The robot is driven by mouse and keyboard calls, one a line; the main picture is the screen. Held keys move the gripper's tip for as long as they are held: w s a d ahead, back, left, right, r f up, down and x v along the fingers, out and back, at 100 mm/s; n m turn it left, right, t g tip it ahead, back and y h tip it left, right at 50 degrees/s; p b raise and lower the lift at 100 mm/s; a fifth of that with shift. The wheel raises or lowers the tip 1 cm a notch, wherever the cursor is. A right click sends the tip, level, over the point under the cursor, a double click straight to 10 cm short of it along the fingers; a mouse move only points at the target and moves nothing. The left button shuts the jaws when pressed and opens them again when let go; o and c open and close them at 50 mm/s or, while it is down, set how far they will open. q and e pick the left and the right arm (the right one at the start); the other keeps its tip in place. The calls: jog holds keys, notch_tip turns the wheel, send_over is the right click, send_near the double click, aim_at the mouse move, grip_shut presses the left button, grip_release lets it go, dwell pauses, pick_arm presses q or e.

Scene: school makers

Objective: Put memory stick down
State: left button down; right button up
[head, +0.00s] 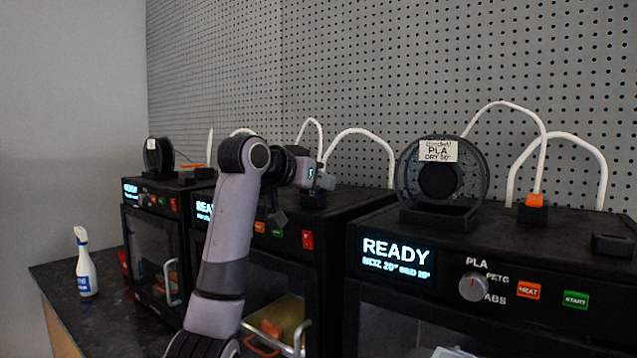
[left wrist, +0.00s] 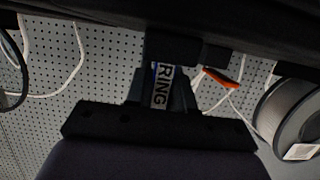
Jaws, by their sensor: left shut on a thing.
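My left arm reaches up in front of the middle printer, with its wrist above that printer's top. My left gripper (head: 322,180) is small and partly hidden in the head view. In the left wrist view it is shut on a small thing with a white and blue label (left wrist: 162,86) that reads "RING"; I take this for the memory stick. The rest of the held thing is hidden between the dark fingers. In the head view I cannot make out the stick. My right gripper is not in view.
Dark printers stand in a row along a pegboard (head: 380,70). The right printer (head: 440,312) reads READY and bears a filament spool (head: 439,178). The middle printer (head: 345,205) is close to my gripper. A spray bottle (head: 86,265) stands on the dark counter (head: 60,275) at left.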

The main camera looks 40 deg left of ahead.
pick_arm(q)
jog(key=c, duration=1)
grip_release()
jog(key=shift+f, duration=0.1)
jog(key=shift+r, duration=0.2)
jog(key=shift+s, duration=0.4)
jog(key=b+v, duration=0.1)
jog(key=v, duration=1)
jog(key=shift+s+r+b, duration=0.1)
jog(key=shift+r+b, duration=0.05)
jog(key=shift+b, duration=0.25)
